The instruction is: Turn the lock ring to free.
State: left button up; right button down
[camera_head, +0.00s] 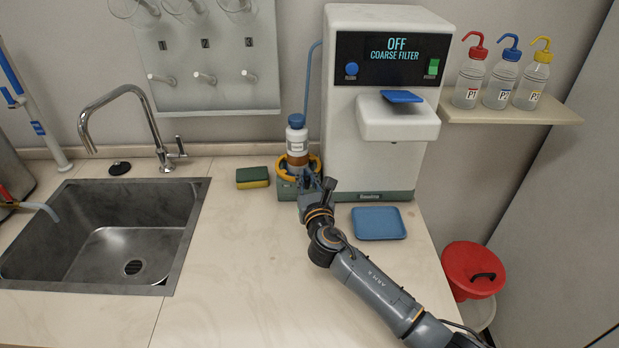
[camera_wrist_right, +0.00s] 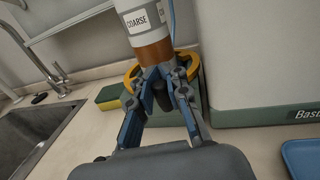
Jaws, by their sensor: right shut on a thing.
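The lock ring (camera_head: 313,162) is orange and sits around the foot of a filter bottle (camera_head: 297,140) with a blue cap, left of the white machine. The ring also shows in the right wrist view (camera_wrist_right: 192,68), below the bottle's "COARSE" label (camera_wrist_right: 146,19). My right gripper (camera_head: 309,182) is at the near side of the ring. In the wrist view its fingers (camera_wrist_right: 163,76) reach the ring's front and are shut on it. My left gripper is in neither view.
The white machine (camera_head: 345,100) shows "OFF" and "COARSE FILTER". A blue tray (camera_head: 378,223) lies to the right of my gripper, and a sponge (camera_head: 252,177) to the left. A sink (camera_head: 130,245) is further left. The front counter is clear.

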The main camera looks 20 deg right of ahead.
jog(key=a+m+h, duration=0.1)
jog(key=h, duration=0.1)
jog(key=a+m+g+h+b, duration=0.1)
jog(key=a+m+h, duration=0.1)
jog(key=shift+w+f+h, duration=0.15)
jog(key=shift+f+h, duration=0.25)
jog(key=shift+w+a+m+g+h+b, duration=0.15)
jog(key=shift+a+m+g+h+b, duration=0.2)
jog(key=shift+m+g+h, duration=0.4)
jog(key=shift+w+a, duration=0.3)
jog(key=shift+a, duration=0.35)
jog(key=shift+w+a, duration=0.1)
jog(key=shift+a, duration=0.1)
jog(key=c, duration=1.7)
grip_release()
jog(key=shift+o, duration=0.5)
jog(key=shift+a+r+t, duration=0.2)
jog(key=shift+a+t, duration=0.05)
jog(key=shift+d+r, duration=0.1)
